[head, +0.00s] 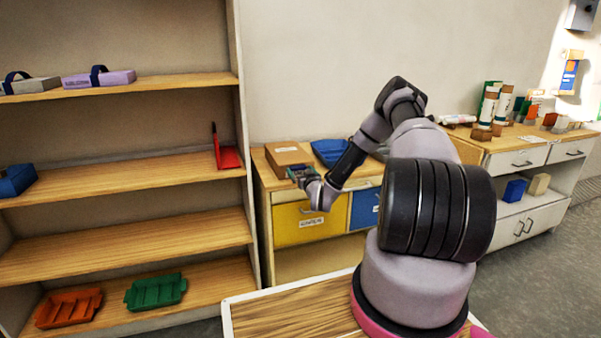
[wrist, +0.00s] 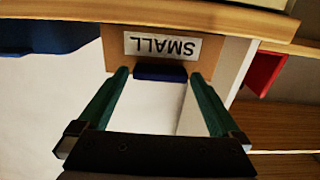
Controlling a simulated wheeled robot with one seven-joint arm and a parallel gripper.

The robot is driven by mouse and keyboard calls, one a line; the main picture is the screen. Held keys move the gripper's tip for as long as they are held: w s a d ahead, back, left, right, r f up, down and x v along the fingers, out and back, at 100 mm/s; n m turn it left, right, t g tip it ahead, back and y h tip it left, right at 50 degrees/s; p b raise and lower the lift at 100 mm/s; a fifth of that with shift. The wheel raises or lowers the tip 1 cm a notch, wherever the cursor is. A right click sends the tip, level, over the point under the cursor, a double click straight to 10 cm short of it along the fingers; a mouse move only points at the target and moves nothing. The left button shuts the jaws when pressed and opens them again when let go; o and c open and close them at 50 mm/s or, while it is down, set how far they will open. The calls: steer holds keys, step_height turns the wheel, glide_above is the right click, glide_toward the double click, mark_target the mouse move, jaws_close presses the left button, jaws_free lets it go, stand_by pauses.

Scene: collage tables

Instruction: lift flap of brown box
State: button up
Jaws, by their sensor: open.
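The brown box (head: 288,154) sits on the wooden counter left of my arm in the head view. In the wrist view, which appears upside down, its brown front (wrist: 116,48) carries a white label reading SMALL (wrist: 161,46). A dark blue tab (wrist: 160,73) shows at the box's upper edge. My gripper (head: 298,172) is at the box's front in the head view. In the wrist view my gripper (wrist: 160,78) is open, with one green finger on each side of the tab. Whether the fingertips touch the box I cannot tell. The flap looks closed.
A blue tray (head: 330,152) stands right beside the box. A yellow drawer (head: 290,225) and a blue drawer (head: 366,208) are below the counter. A tall shelf (head: 120,178) at the left holds a red item (head: 228,157). The wall above the counter is clear.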

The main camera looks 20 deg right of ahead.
steer(key=shift+w, duration=0.2)
jaws_close()
steer(key=shift+r, duration=0.2)
